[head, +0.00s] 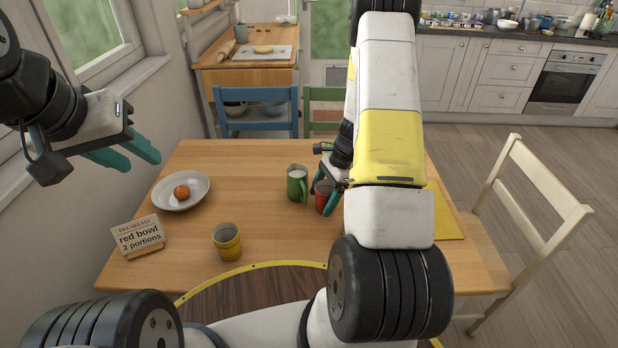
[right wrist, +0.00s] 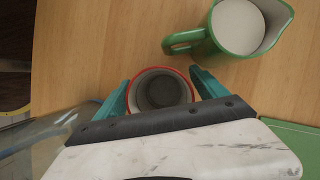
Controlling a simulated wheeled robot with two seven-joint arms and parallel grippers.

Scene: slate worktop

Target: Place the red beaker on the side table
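The red beaker (head: 323,196) stands on the wooden dining table, partly hidden by my right arm in the head view. In the right wrist view the beaker (right wrist: 160,91) shows its red rim and grey, empty-looking inside. My right gripper (right wrist: 160,82) has one teal finger on each side of it, very close to the wall; whether they press on it I cannot tell. My left gripper (head: 134,155) is open and empty, raised at the left above the bowl. A wooden side table (head: 245,76) stands at the back by the window.

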